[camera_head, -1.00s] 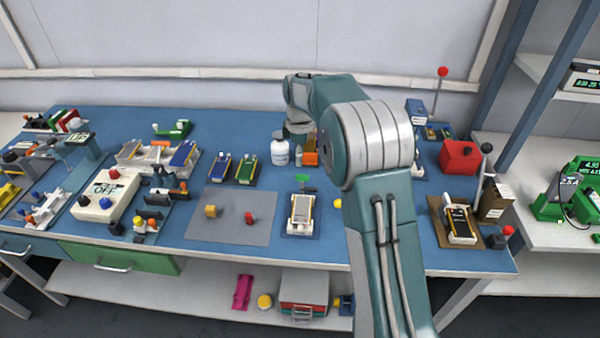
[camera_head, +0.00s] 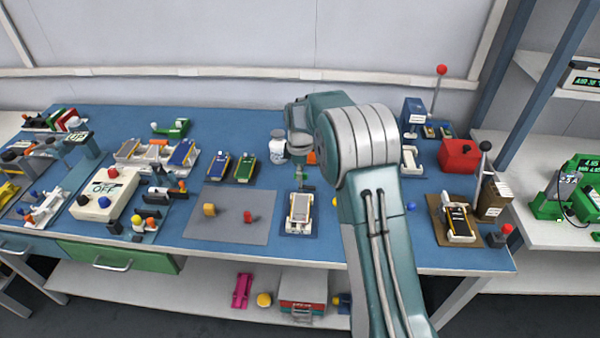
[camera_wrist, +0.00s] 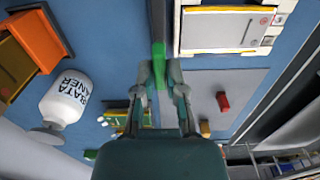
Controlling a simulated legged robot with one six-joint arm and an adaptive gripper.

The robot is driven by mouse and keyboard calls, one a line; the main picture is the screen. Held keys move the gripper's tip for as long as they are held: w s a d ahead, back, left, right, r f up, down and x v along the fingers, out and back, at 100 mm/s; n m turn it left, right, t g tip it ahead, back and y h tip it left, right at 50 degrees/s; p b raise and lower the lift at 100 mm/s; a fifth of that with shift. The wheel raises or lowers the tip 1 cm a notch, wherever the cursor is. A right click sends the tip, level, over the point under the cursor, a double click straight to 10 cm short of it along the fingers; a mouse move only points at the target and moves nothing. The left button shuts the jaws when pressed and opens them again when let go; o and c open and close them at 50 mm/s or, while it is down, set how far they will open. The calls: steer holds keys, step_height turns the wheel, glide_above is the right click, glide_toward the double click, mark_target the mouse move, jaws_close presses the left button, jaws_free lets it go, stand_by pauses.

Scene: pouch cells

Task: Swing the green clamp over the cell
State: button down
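The cell (camera_head: 300,207) is a pale flat pouch in a white holder near the front middle of the bench. It also shows at the upper right of the wrist view (camera_wrist: 218,28). The green clamp (camera_wrist: 158,62) is a bar that stands beside the holder, on its far side in the head view, and not over the cell. My gripper (camera_wrist: 160,72) points down with one finger on each side of the green bar. The fingers look apart, with the bar between them; firm contact cannot be made out. In the head view my gripper (camera_head: 302,176) largely hides the clamp.
A white bottle (camera_wrist: 68,100) and an orange block (camera_wrist: 38,40) stand close to my gripper. A grey mat (camera_head: 205,228) with a yellow and a red piece lies left of the holder. A brown board (camera_head: 440,238) with another cell lies to the right.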

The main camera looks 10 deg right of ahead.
steer(key=shift+d+m, duration=0.15)
steer(key=shift+m, duration=0.15)
steer(key=m, duration=0.3)
steer(key=shift+m, duration=0.3)
steer(key=m, duration=0.4)
steer(key=shift+m, duration=0.3)
steer(key=m, duration=0.5)
steer(key=shift+s+f, duration=0.1)
steer(key=shift+m, duration=2)
steer(key=c, duration=0.7)
jaws_free()
